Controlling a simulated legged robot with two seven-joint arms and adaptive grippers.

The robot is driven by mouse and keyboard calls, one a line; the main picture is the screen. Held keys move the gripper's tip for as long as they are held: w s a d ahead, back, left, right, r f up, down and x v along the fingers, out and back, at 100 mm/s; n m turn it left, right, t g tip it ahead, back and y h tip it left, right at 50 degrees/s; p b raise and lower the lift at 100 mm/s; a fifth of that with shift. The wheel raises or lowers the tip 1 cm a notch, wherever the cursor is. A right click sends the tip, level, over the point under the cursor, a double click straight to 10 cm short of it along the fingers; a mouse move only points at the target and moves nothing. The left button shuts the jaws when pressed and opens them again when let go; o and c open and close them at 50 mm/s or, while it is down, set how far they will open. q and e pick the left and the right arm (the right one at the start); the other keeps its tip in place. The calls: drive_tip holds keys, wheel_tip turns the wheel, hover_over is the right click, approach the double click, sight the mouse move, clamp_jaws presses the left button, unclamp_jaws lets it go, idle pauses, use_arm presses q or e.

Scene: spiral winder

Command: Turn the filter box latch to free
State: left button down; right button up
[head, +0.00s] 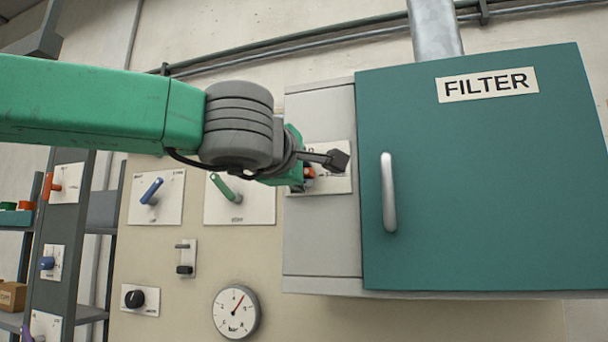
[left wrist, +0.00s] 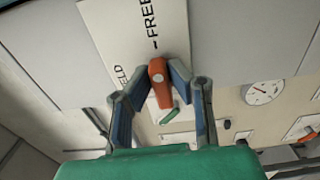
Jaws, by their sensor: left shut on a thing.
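The filter box is a teal-doored cabinet (head: 480,170) with a grey side panel (head: 322,240) on its left. A white latch plate (head: 338,182) sits on that panel, mostly hidden behind my left arm. The latch is a small orange lever (head: 309,172), also seen in the left wrist view (left wrist: 160,85). There the plate (left wrist: 112,38) reads "FREE", with a dash mark, and partly hidden "ELD". My left gripper (left wrist: 162,74) has its two fingers on either side of the orange lever, shut on it. My right gripper is not in view.
The door has a silver handle (head: 388,192). Left of the box, the wall panel carries a blue lever (head: 151,191), a green lever (head: 226,188), a black knob (head: 134,298) and a gauge (head: 236,312). A shelf rack (head: 48,250) stands further left.

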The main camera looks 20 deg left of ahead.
use_arm(q)
drive_tip(key=shift+d+f, duration=0.2)
drive_tip(key=shift+f, duration=0.25)
drive_tip(key=c, duration=1.5)
unclamp_jaws()
drive_tip(key=shift+c, duration=0.2)
drive_tip(key=shift+s+r, duration=0.25)
drive_tip(key=shift+r, duration=0.05)
drive_tip(key=s, duration=1.2)
drive_tip(key=shift+a, duration=0.4)
drive_tip(key=shift+d+f, duration=0.1)
drive_tip(key=shift+d, duration=0.05)
